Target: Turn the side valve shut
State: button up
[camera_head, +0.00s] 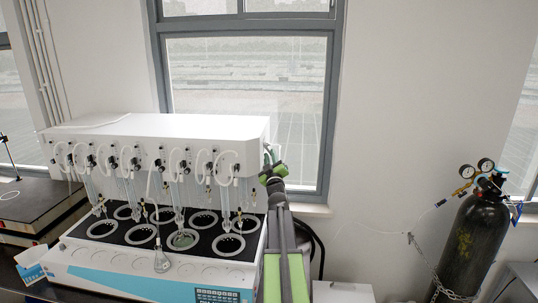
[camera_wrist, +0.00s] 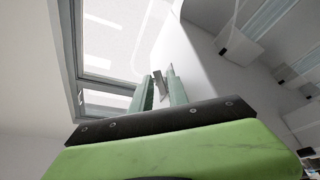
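The multi distiller (camera_head: 185,128) is a long white box over a black deck with round wells. My gripper (camera_head: 270,158) is at the right end of its upper box, seen from behind my arm. In the wrist view, my gripper (camera_wrist: 159,82) has its two pale green fingers apart. A small grey piece (camera_wrist: 160,84), which looks like the side valve's handle, shows in the gap between them, by the white end wall. I cannot tell whether the fingers touch it. In the head view my gripper and arm hide the valve.
A black gas cylinder (camera_head: 474,245) with gauges stands at the far right. The wall between the cylinder and the distiller is mostly clear. A window (camera_head: 250,75) is behind.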

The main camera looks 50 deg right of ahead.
grip_shut()
jog(key=shift+w+a+f+m+g+h+b, duration=0.15)
jog(key=shift+m+g+h+b, duration=0.3)
jog(key=shift+m, duration=0.55)
grip_release()
